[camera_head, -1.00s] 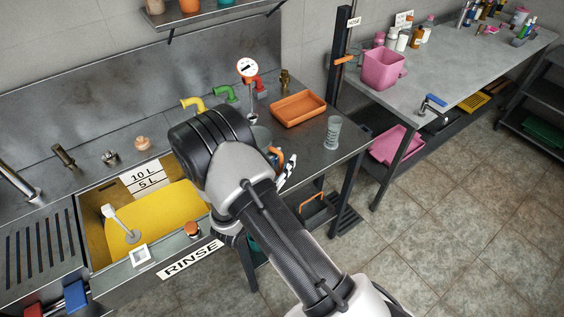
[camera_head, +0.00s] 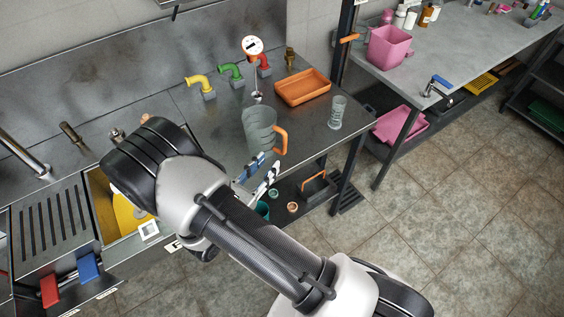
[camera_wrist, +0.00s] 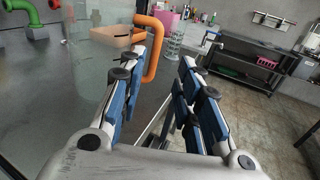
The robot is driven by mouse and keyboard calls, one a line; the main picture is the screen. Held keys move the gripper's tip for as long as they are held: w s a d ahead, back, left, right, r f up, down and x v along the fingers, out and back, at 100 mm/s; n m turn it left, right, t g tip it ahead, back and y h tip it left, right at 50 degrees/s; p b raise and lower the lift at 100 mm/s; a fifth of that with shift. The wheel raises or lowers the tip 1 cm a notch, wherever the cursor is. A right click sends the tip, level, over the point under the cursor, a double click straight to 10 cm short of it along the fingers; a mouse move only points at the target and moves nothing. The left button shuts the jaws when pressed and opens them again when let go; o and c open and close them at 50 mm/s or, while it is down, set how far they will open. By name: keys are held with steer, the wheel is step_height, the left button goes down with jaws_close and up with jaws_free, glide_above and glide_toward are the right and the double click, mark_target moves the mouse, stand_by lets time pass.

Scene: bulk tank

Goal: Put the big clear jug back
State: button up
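The big clear jug (camera_head: 259,127) stands upright on the steel counter, its orange handle (camera_head: 282,141) on the right. My gripper (camera_head: 262,172) is just in front of and below the handle in the head view. In the wrist view my gripper (camera_wrist: 165,68) is open, with a wide gap between its blue-padded fingers. I cannot tell whether the handle touches the finger. Nothing is held.
An orange tray (camera_head: 303,87) and a small clear measuring beaker (camera_head: 338,113) stand to the jug's right. Yellow (camera_head: 201,86) and green (camera_head: 231,73) pipe elbows and a round gauge (camera_head: 252,46) are behind it. A sink with yellow contents is partly hidden by my arm.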

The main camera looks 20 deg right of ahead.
steer(key=s+d+r+m+g+y, duration=0.2)
steer(key=s+d+r+m+g, duration=0.95)
steer(key=r+m, duration=0.25)
steer(key=s+a+r+m+t+y, duration=0.4)
steer(key=s+a+r+m+y, duration=0.1)
steer(key=s+r+m+y, duration=0.4)
steer(key=s+m+y, duration=0.1)
steer(key=m+y, duration=0.1)
steer(key=shift+s+a+r+m+y, duration=0.2)
steer(key=shift+s+a+m+y, duration=0.1)
steer(key=shift+a+m, duration=0.1)
